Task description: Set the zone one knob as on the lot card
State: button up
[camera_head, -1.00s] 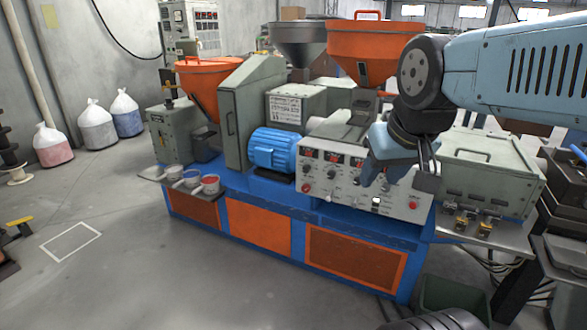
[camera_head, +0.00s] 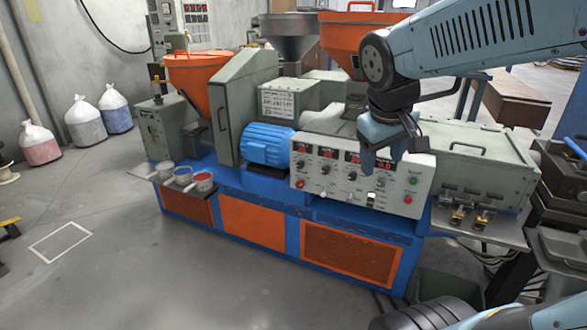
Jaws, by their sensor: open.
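The light control panel (camera_head: 335,181) is on the front of the blue and orange machine. It has a row of red displays (camera_head: 327,153) with dark knobs below. The knobs include a leftmost one (camera_head: 300,165), a second (camera_head: 325,170) and a third (camera_head: 352,175). Their labels and pointer positions are too small to read, so I cannot tell which is zone one. My gripper (camera_head: 382,163) is open and points down in front of the panel's right part, hiding some of it. I see no card that I can identify as the lot card.
A plate with dark print (camera_head: 277,103) is on the grey housing. A green button (camera_head: 413,181) and a red button (camera_head: 408,199) sit at the panel's right. Small cups (camera_head: 183,175) stand on the left ledge. The floor in front (camera_head: 150,270) is clear.

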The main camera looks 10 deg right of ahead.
jog(key=w+d+f+n+h, duration=0.1)
jog(key=w+f+n+h, duration=0.3)
jog(key=w, duration=0.6)
jog(key=w+d+f+n+h, duration=0.1)
jog(key=w+f+n+h, duration=0.3)
jog(key=w, duration=0.6)
jog(key=w+d+f+n+h, duration=0.1)
jog(key=w+f+n+h, duration=0.3)
jog(key=w, duration=0.6)
jog(key=n+t+y, duration=0.4)
jog(key=n+t, duration=0.7)
jog(key=n, duration=0.6)
send_near(299, 166)
jog(key=x, duration=0.8)
jog(key=c, duration=1)
